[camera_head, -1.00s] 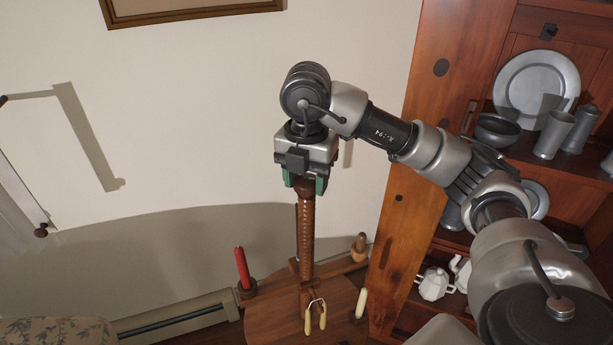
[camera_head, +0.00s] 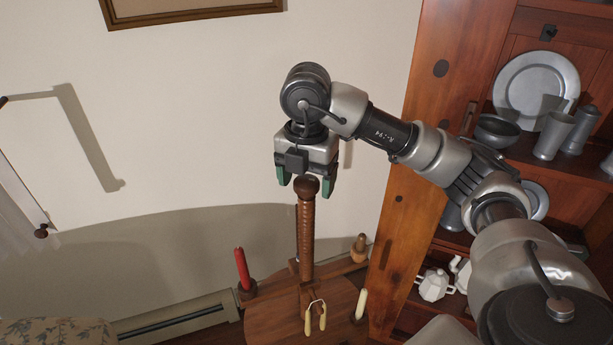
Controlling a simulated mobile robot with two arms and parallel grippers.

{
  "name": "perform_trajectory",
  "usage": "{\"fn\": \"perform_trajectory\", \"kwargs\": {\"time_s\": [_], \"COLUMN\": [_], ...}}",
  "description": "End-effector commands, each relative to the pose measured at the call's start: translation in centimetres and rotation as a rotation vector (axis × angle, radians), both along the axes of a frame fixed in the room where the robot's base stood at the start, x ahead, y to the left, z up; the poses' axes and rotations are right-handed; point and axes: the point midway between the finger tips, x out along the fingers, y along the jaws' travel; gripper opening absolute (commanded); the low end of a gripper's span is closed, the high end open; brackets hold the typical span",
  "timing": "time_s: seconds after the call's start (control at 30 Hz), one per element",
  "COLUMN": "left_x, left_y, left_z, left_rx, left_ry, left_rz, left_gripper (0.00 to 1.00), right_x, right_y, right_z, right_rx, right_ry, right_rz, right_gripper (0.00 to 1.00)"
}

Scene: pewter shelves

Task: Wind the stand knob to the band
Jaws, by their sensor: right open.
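The wooden stand's round brown knob (camera_head: 306,187) is at the top of its upright threaded post (camera_head: 306,240). My right gripper (camera_head: 306,182) points down over the knob. Its green-padded fingers are spread, one to each side of the knob, with gaps between. It holds nothing. I cannot make out a distinct band on the post. My left gripper is out of view.
A wooden cupboard (camera_head: 425,120) stands at right, with a pewter plate (camera_head: 536,88), a bowl (camera_head: 497,130) and cups on its shelves. A round wooden tabletop (camera_head: 275,318) is below the crossarm. A patterned seat (camera_head: 60,332) is at lower left.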

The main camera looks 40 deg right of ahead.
Motion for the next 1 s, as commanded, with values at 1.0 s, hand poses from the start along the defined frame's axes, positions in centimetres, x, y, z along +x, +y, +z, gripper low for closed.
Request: {"fn": "perform_trajectory", "kwargs": {"time_s": [1.0], "left_x": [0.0], "left_y": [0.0], "left_z": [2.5], "left_rx": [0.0], "left_ry": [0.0], "left_rz": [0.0], "left_gripper": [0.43], "right_x": [0.0], "right_y": [0.0], "right_z": [10.8], "right_rx": [0.0], "right_ry": [0.0], "right_rz": [-0.001], "right_gripper": [0.75]}}
